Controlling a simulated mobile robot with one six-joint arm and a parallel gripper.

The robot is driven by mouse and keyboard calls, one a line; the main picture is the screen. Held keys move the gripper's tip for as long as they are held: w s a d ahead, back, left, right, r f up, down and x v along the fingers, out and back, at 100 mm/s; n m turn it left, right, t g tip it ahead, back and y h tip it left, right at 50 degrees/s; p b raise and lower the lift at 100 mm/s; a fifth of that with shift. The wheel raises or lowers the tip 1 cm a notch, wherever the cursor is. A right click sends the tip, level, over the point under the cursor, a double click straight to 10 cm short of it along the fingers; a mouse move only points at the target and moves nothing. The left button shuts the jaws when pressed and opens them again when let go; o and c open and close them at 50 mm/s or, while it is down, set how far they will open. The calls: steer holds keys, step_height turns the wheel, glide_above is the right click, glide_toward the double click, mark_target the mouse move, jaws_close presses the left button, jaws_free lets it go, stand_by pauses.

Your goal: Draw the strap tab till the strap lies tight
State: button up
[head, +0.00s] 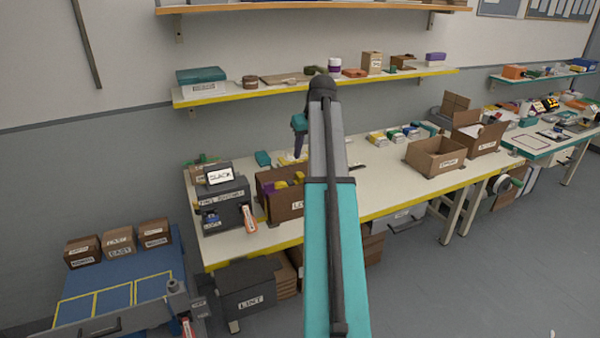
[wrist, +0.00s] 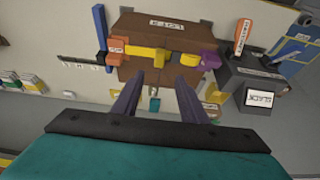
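A cardboard box (wrist: 135,24) lies in the wrist view with a yellow strap (wrist: 148,54) along its edge. An orange tab (wrist: 117,48) with a small label sits at the strap's left end. A purple piece (wrist: 210,59) sits at the right, beyond a short yellow piece (wrist: 190,59). The box also shows in the head view (head: 285,208). A small display reading SLACK (head: 220,175) stands on the grey unit beside it. My gripper (wrist: 156,82) is open, its two dark fingers apart with nothing seen between them. In the head view my gripper (head: 299,148) hangs above the bench behind the box.
The grey unit (head: 226,212) stands left of the box, with an orange-red tag (head: 249,222) at its front. Two open cardboard boxes (head: 435,158) stand farther right on the bench. A shelf (head: 310,88) runs above. My arm hides part of the bench middle.

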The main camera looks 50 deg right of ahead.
mark_target(300, 174)
steer(key=shift+p+x, duration=1.6)
steer(key=shift+x, duration=4.45)
steer(key=shift+w, duration=0.1)
steer(key=shift+c, duration=0.3)
jaws_close()
